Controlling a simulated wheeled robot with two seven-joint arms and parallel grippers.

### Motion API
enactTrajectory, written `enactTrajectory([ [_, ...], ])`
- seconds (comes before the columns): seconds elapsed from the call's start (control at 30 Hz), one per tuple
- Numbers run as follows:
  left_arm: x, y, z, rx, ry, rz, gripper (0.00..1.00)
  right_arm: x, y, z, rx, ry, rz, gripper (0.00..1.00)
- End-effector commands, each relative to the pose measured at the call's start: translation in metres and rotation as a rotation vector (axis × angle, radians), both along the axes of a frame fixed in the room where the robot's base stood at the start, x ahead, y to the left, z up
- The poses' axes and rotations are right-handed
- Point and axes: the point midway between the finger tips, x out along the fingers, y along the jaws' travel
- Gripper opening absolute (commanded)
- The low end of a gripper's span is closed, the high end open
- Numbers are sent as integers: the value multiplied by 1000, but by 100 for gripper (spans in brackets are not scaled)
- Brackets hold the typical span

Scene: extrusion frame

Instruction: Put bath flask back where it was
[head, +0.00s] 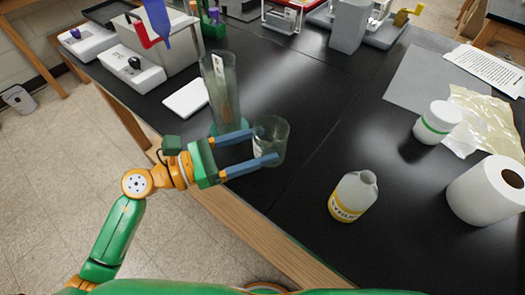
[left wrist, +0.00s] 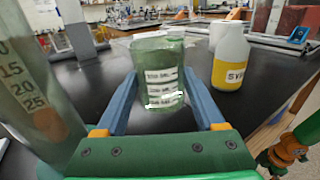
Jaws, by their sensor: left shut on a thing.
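A clear greenish glass vessel (head: 271,134), likely the bath flask, is between the blue fingers of my left gripper (head: 262,148), near the table's front left edge. The gripper is shut on it. The vessel is upright, and in the left wrist view (left wrist: 160,70) its side shows several white label lines. I cannot tell whether its bottom touches the table. My right gripper is not in view.
A tall graduated cylinder (head: 222,85) stands close behind the left gripper. A white bottle with a yellow label (head: 352,195) stands to the right. A white paper roll (head: 485,190) and a white jar (head: 437,122) are farther right. The black table between them is clear.

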Motion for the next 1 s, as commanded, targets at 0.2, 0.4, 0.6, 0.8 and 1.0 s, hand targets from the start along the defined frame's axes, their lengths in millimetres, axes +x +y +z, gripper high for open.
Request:
enactTrajectory([
  [0.2,4,-12,-36,-2,6,2,2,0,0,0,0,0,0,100],
  [0.4,3,-12,-46,2,0,-1,2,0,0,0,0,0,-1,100],
  [0.6,3,-11,-50,2,0,0,2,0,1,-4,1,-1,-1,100],
  [0.8,3,-11,-49,2,1,0,100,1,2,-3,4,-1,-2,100],
  [1.0,3,-11,-48,2,1,0,100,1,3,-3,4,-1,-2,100],
])
